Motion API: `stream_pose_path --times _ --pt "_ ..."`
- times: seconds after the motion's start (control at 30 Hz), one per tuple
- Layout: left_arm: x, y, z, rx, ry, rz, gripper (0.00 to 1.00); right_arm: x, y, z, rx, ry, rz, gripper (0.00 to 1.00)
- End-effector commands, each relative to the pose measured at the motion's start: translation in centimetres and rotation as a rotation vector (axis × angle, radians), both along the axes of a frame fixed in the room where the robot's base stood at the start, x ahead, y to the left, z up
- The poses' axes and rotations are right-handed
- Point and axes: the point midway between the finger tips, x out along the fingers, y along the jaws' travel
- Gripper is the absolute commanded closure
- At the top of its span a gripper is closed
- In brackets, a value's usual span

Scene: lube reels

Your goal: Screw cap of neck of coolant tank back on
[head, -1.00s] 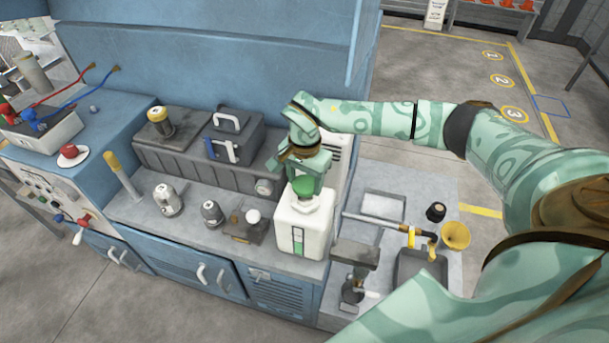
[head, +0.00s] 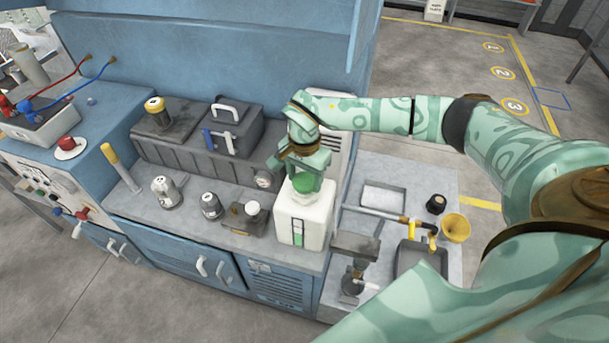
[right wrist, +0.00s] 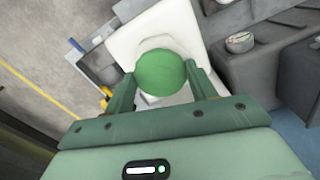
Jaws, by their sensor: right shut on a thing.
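The coolant tank (head: 304,221) is a white box with a green level strip on its front. It stands on the grey bench top near its right end. Its green cap (head: 303,184) sits at the top, over the neck. My right gripper (head: 304,181) comes down from above and is shut on the cap, one finger on each side. In the right wrist view the round green cap (right wrist: 161,73) lies between the two fingers, with the white tank (right wrist: 150,35) behind it. The cap hides most of the neck, so I cannot tell how far it is seated. My left gripper is not in view.
Small metal pots (head: 166,192) and a dark block with a white knob (head: 253,208) stand left of the tank. A dark grey box (head: 235,130) is behind. A yellow funnel (head: 455,227) and a grey tray (head: 384,197) are on the right.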

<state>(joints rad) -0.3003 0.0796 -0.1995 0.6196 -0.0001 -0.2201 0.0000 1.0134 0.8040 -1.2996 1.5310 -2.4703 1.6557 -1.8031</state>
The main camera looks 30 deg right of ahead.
Motion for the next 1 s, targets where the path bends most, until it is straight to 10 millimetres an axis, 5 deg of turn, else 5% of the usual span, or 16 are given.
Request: stream_pose_path --times 1.0 --pt "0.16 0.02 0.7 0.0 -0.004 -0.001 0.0 0.01 0.0 0.03 -0.001 0.0 -0.001 0.73"
